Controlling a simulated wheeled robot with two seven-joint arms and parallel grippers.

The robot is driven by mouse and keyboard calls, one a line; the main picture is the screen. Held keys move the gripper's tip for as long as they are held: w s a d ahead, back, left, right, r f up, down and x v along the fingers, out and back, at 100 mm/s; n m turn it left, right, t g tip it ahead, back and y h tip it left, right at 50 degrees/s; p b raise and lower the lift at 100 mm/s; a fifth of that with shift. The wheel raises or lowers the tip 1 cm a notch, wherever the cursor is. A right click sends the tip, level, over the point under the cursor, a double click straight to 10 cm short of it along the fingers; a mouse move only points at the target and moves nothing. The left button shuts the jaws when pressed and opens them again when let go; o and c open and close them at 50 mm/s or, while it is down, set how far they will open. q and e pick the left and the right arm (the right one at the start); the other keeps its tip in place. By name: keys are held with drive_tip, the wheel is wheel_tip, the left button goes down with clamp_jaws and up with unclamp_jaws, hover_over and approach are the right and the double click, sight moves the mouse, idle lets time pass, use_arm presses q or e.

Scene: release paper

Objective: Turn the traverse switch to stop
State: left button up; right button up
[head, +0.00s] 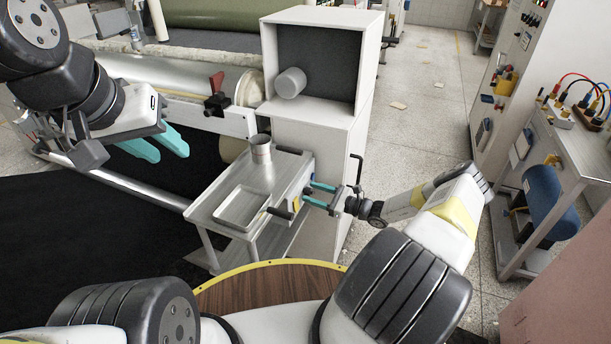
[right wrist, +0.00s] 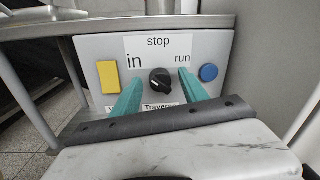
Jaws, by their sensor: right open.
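In the right wrist view a grey panel (right wrist: 88,52) carries the black round traverse switch (right wrist: 160,80). A label above it reads "stop", with "in" to the left and "run" to the right. A partly covered label below reads "Traverse". I cannot tell surely which way the knob points. My right gripper (right wrist: 160,95) is open, one teal finger on each side of the knob; contact is not clear. In the head view my right gripper (head: 311,197) reaches the panel on the side of the metal cart. My left gripper (head: 163,147) is open and empty at upper left.
The metal cart (head: 222,187) holds a tray (head: 243,207) and a steel cup (head: 261,150). A white cabinet (head: 310,140) stands behind it. Open floor lies to the right of the cabinet.

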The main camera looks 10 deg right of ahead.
clamp_jaws()
drive_tip(key=shift+m, duration=0.4)
drive_tip(key=m, duration=0.3)
drive_tip(key=shift+m, duration=0.4)
drive_tip(key=m, duration=0.4)
drive_tip(key=shift+w+m+g, duration=0.1)
drive_tip(key=shift+m+g, duration=0.2)
drive_tip(key=shift+m, duration=0.1)
drive_tip(key=shift+d, duration=0.1)
unclamp_jaws()
